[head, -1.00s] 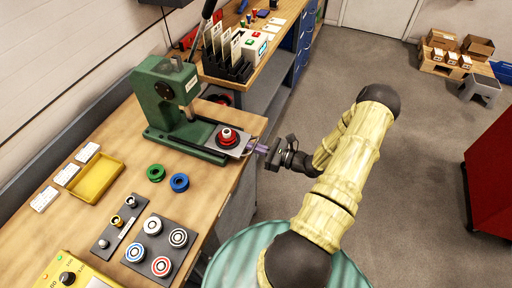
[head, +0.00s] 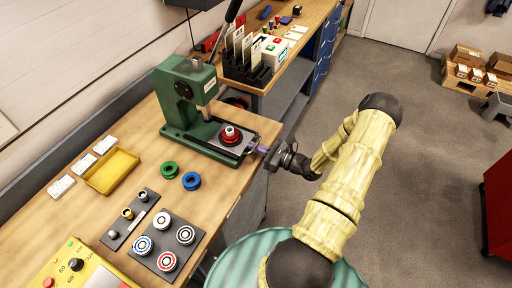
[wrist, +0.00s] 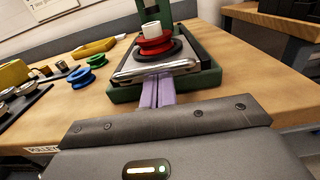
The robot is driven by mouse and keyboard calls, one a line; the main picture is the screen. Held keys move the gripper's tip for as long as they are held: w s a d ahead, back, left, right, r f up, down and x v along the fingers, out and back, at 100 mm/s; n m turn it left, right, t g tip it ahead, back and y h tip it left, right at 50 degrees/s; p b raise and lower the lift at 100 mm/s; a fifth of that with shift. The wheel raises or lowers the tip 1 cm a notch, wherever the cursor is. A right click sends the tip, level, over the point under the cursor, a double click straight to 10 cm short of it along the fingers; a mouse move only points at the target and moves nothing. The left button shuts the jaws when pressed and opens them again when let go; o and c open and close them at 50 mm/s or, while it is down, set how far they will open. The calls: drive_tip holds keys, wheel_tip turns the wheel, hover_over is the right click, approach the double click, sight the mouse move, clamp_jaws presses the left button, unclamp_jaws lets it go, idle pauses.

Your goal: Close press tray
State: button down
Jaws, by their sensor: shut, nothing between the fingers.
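The green press (head: 188,92) stands on the wooden bench. Its grey tray (head: 243,148) lies in the green base and carries a red spool-like part (head: 230,134) with a white top, on a dark ring. The part sits in front of the ram, toward my gripper. In the wrist view the tray's metal front edge (wrist: 150,70) shows close up. My gripper (head: 264,149) is shut and empty, its purple fingers (wrist: 157,92) pointing at that front edge. The fingertips meet the edge in the wrist view; whether they press on it I cannot tell.
A green ring (head: 169,170) and a blue ring (head: 191,181) lie on the bench beside the press. A yellow bin (head: 112,171) and a dark plate with several round parts (head: 167,245) are farther left. Open floor lies to the right.

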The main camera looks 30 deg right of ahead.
drive_tip(key=shift+s+d, duration=0.1)
drive_tip(key=shift+d, duration=0.05)
drive_tip(key=shift+s+d, duration=0.15)
drive_tip(key=shift+d, duration=0.05)
drive_tip(key=b+v, duration=0.2)
drive_tip(key=v, duration=1.1)
drive_tip(key=shift+s+b, duration=0.15)
drive_tip(key=shift+b, duration=0.2)
